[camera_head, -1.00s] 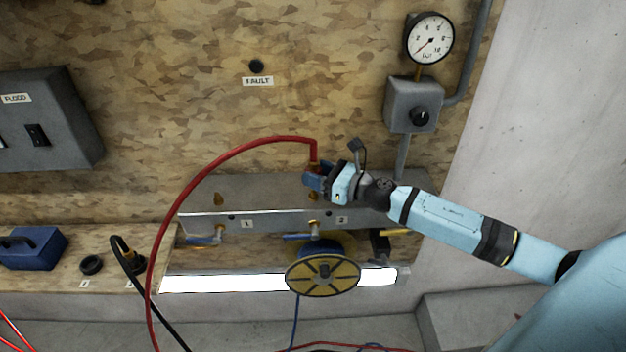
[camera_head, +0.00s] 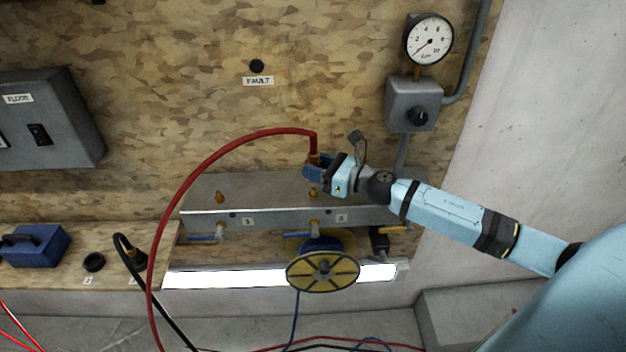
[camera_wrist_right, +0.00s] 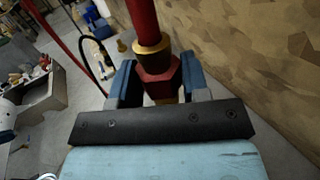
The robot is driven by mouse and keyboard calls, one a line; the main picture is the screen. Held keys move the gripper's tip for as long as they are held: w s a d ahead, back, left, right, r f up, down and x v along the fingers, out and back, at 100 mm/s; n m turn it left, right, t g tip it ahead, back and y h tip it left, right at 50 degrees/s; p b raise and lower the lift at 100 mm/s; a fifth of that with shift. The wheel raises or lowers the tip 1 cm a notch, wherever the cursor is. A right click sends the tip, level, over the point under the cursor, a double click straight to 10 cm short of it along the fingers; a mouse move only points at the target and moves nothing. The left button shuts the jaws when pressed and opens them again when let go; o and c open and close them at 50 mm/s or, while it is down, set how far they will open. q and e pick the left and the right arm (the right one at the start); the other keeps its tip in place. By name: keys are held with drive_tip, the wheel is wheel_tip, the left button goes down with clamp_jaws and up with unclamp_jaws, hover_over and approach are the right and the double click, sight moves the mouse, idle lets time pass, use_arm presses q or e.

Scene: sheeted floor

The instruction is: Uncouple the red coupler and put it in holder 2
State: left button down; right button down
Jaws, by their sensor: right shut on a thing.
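My right gripper (camera_head: 316,173) is shut on the red coupler (camera_wrist_right: 158,75) at the end of the thick red hose (camera_head: 222,150). In the wrist view the coupler's red hex body sits between the blue fingers (camera_wrist_right: 157,88), with a brass collar above it. In the head view the fingers hide most of the coupler. A brass stub (camera_head: 313,192) stands on the grey manifold (camera_head: 265,190) just below the gripper, apparently clear of the coupler. On the left bench are an empty black ring holder (camera_head: 94,262) and a black hose's end (camera_head: 135,257); their labels are too small to read. My left gripper is not in view.
Another brass stub (camera_head: 219,197) stands on the manifold, with valves along its front. A yellow reel (camera_head: 322,272) hangs below. A blue box (camera_head: 35,247) sits on the left bench. A pressure gauge (camera_head: 428,40) and grey box (camera_head: 413,104) are on the wall above right.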

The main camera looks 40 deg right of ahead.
sight(317, 156)
drive_tip(key=shift+r+p, duration=1.45)
drive_tip(key=shift+r, duration=0.5)
drive_tip(key=shift+s+a+f, duration=0.1)
drive_tip(key=shift+a+f, duration=0.05)
drive_tip(key=shift+a, duration=0.05)
drive_tip(key=s+a+f+m+t+h, duration=0.2)
drive_tip(key=s+a+m+h, duration=0.3)
drive_tip(key=s+a+h, duration=0.3)
drive_tip(key=s+a, duration=0.2)
drive_tip(key=a, duration=0.2)
drive_tip(key=shift+s+a+f+m, duration=0.2)
drive_tip(key=shift+m, duration=0.1)
drive_tip(key=shift+w, duration=0.1)
